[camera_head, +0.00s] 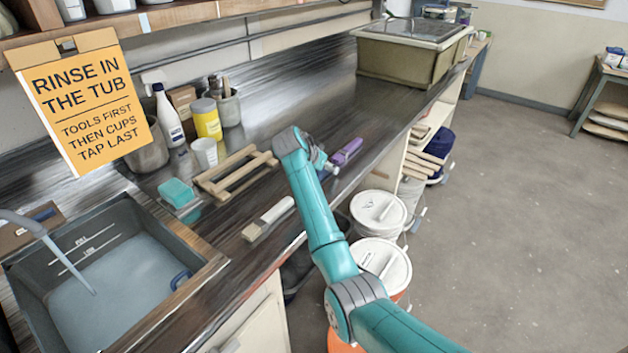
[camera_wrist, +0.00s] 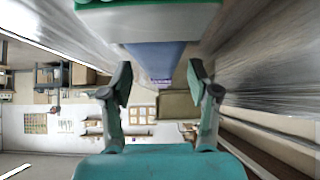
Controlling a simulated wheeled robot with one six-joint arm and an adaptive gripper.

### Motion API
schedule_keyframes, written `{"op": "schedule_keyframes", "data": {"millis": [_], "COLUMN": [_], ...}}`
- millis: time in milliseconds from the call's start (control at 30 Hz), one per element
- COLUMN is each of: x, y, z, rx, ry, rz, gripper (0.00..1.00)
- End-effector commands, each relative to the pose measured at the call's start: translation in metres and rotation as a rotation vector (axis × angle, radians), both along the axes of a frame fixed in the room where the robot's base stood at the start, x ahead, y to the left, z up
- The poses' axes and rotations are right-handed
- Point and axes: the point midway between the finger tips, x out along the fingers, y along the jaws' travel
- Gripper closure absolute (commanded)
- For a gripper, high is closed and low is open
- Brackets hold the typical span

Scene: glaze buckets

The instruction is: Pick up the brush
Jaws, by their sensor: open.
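A flat brush (camera_head: 267,218) with a pale wooden part and a whitish part lies on the dark counter (camera_head: 318,112), close to its front edge. My gripper (camera_head: 325,165) is over the counter, to the right of this brush and apart from it, just left of a purple item (camera_head: 347,151). In the wrist view my gripper (camera_wrist: 158,85) has its two fingers spread. A blue-grey shape (camera_wrist: 155,60) shows between them; I cannot tell what it is. The brush is not recognisable in the wrist view.
A wooden rack (camera_head: 236,173), a teal sponge (camera_head: 176,192) and a white cup (camera_head: 205,152) stand left of my arm. A sink of water (camera_head: 118,290) is at the lower left. Lidded white buckets (camera_head: 378,209) stand on the floor beside the counter. An olive bin (camera_head: 405,55) stands far back.

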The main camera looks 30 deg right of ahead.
Motion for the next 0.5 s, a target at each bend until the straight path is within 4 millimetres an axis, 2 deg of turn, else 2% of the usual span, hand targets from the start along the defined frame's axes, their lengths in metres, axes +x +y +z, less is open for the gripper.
{"op": "schedule_keyframes", "data": {"millis": [67,300,500], "x": [0.0000,0.0000,0.0000], "y": [0.0002,0.0003,0.0004], "z": [0.0003,0.0004,0.0005], "rx": [0.000,0.000,0.000], "ry": [0.000,0.000,0.000], "rz": [0.000,0.000,0.000], "gripper": [0.40,1.00,1.00]}}
